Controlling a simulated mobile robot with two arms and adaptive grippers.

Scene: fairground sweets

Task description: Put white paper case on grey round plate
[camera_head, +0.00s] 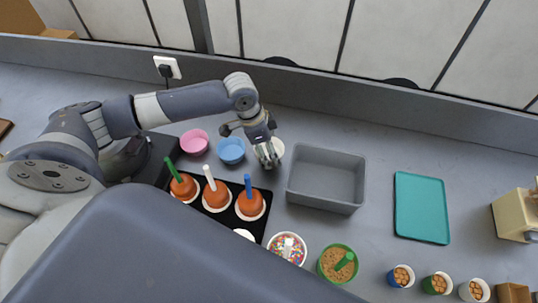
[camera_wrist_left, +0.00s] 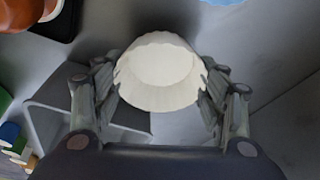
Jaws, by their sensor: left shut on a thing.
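My left gripper (camera_head: 267,158) is shut on the white paper case (camera_head: 278,147), just left of the grey bin. In the left wrist view the white paper case (camera_wrist_left: 160,75) sits between the two fingers, its round pale face turned to the camera. The fingers touch its fluted sides. In the head view the gripper covers part of the case; whether it touches the counter I cannot tell. I cannot make out a grey round plate in either view. My right gripper is not in view.
A pink case (camera_head: 194,141) and a blue case (camera_head: 231,150) stand left of the gripper. A black tray (camera_head: 226,219) holds three toffee apples. A grey bin (camera_head: 327,203) and teal tray (camera_head: 421,207) lie right. Bowls of sprinkles (camera_head: 287,249) and crumbs (camera_head: 337,264) stand in front.

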